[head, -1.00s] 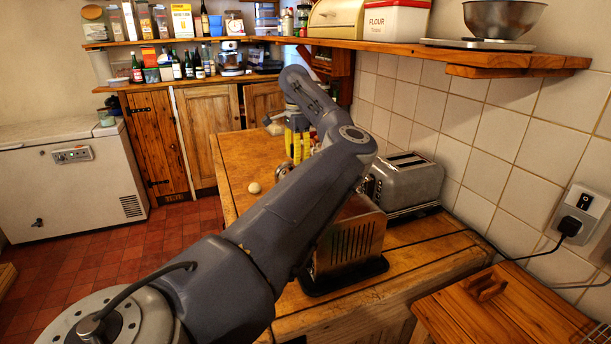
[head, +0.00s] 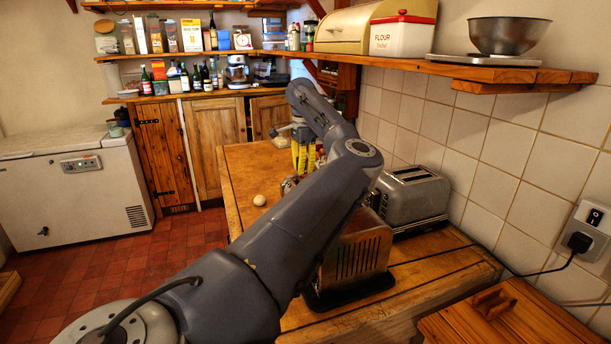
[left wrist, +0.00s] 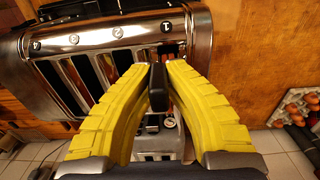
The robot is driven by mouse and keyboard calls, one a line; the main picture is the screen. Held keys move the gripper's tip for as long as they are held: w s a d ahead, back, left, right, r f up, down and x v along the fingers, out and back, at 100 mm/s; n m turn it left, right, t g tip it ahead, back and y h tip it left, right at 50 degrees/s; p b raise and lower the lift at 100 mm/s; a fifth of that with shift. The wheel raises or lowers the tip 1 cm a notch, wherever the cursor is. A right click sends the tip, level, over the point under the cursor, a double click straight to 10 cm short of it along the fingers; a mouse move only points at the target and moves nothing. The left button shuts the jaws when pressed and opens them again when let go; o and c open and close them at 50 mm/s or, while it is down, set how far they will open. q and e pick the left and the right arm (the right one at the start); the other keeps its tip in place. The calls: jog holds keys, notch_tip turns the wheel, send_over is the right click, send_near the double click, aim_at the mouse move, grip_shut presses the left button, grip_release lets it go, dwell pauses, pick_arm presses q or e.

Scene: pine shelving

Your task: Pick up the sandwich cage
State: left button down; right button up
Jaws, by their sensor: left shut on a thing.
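My left gripper (head: 304,158) shows by its yellow fingers, beyond the steel toasters in the head view. In the left wrist view my left gripper (left wrist: 158,75) is shut on a black handle, which I take to be the sandwich cage (left wrist: 157,88). The fingers meet on both sides of the handle. The slotted toaster (left wrist: 110,38), with numbered knobs, lies just behind the fingertips. The cage's frame cannot be made out, and in the head view my arm hides it. My right gripper is in neither view.
A steel toaster (head: 360,258) stands at the front of the worktop, with another toaster (head: 414,197) by the tiled wall. A small pale round object (head: 259,200) lies left of my arm. A shelf (head: 450,68) overhangs the right side. Eggs (left wrist: 296,106) show in the wrist view.

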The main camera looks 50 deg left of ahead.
pick_arm(q)
notch_tip(320, 180, up, 20)
jog(key=shift+f, duration=0.15)
dwell(0.3)
dwell(0.4)
